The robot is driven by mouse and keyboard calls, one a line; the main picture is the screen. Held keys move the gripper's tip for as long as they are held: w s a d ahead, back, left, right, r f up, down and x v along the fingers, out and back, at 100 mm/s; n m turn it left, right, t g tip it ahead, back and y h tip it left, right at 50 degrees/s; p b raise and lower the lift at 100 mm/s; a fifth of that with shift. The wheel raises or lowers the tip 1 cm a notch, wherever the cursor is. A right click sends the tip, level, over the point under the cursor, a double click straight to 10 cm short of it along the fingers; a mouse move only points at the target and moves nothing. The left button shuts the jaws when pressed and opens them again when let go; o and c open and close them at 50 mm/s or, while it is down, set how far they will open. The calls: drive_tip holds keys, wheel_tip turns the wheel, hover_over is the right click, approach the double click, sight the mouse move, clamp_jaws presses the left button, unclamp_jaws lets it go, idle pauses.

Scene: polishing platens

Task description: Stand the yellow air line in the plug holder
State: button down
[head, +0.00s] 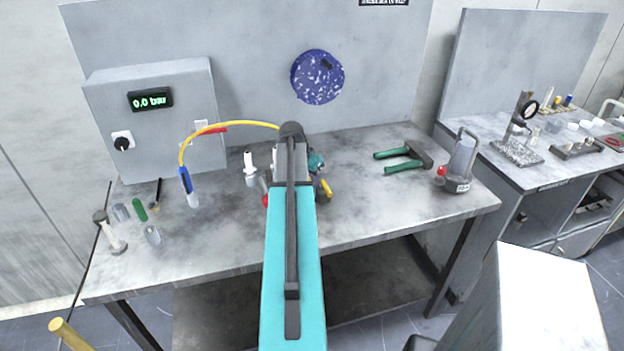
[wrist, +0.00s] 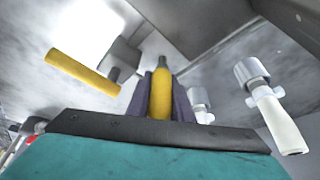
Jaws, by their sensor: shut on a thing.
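In the wrist view my gripper (wrist: 161,98) is shut on a yellow cylindrical piece with a dark tip, which I take for the end of the yellow air line (wrist: 161,92). The tip points away from the camera. In the head view a yellow hose (head: 235,124) arcs from a blue fitting with a pale tip (head: 188,186) toward my arm. My arm hides the fingers and the held end there. I cannot identify the plug holder with certainty. A white upright fitting with a grey base (head: 250,168) stands just left of my gripper.
A yellow rod (wrist: 80,72) lies near the fingers. The pressure box (head: 160,120) reads 0.0 bar. The front right bench is clear.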

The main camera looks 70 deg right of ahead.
drive_tip(key=c, duration=1.6)
unclamp_jaws()
drive_tip(key=shift+o, duration=0.2)
drive_tip(key=b+v, duration=0.2)
drive_tip(key=v, duration=1)
drive_tip(key=shift+r, duration=0.15)
